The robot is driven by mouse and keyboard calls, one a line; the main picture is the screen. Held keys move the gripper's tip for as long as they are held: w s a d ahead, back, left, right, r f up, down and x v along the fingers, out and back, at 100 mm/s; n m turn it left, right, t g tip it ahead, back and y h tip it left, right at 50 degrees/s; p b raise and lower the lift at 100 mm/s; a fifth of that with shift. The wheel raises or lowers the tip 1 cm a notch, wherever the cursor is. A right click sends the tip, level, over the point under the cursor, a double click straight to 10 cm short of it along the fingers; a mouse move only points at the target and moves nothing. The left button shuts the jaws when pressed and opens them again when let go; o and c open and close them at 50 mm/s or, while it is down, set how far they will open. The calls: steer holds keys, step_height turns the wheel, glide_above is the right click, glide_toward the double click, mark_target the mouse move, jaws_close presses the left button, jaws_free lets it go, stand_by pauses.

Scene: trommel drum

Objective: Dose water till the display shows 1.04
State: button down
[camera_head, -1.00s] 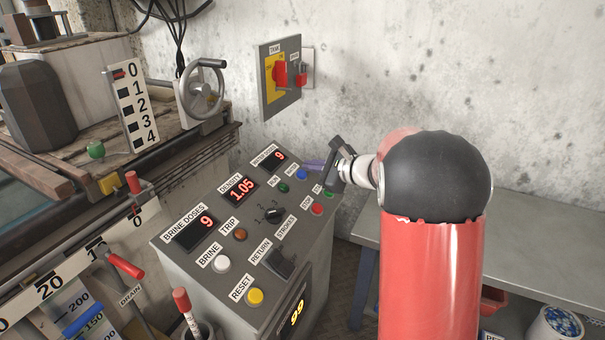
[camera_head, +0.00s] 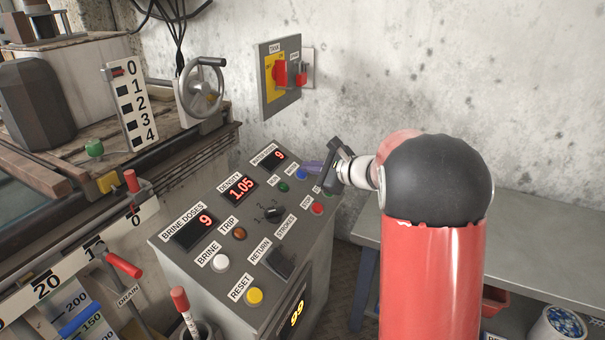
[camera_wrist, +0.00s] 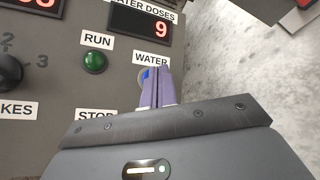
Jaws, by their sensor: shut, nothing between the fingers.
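The density display (camera_head: 239,188) on the grey control panel reads 1.05 in red digits. The water doses display (camera_head: 274,160) reads 9, and it also shows 9 in the wrist view (camera_wrist: 145,25). The blue water button (camera_head: 302,174) is at the panel's far right; in the wrist view only a bit of its blue (camera_wrist: 145,74) shows beside the fingers, under the WATER label. My gripper (camera_head: 308,167) is shut and empty, its purple fingertips (camera_wrist: 157,70) over or right at the water button. I cannot tell whether they touch it.
The green run button (camera_head: 283,187), red stop button (camera_head: 317,208), strokes knob (camera_head: 273,213), white brine button (camera_head: 220,262) and yellow reset button (camera_head: 255,296) share the panel. The brine doses display (camera_head: 194,230) reads 9. A grey bench (camera_head: 530,250) stands at right.

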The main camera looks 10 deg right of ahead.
steer(key=shift+w+a+f+b, duration=0.1)
steer(key=shift+a+f+b, duration=0.05)
steer(key=shift+f+b, duration=0.35)
stand_by(0.3)
steer(key=shift+r, duration=0.15)
steer(key=shift+s+d+r+p, duration=0.2)
steer(key=shift+d+r+p, duration=0.2)
steer(key=shift+r, duration=0.25)
steer(key=shift+s+d+r+p, duration=0.3)
steer(key=shift+r+p, duration=0.15)
steer(key=shift+r, duration=0.3)
steer(key=shift+s+d+r+p, duration=0.15)
steer(key=shift+d+r+p, duration=0.25)
steer(key=shift+r, duration=0.35)
steer(key=shift+s+d+r+p, duration=0.25)
steer(key=shift+r+p, duration=0.25)
steer(key=shift+r, duration=0.25)
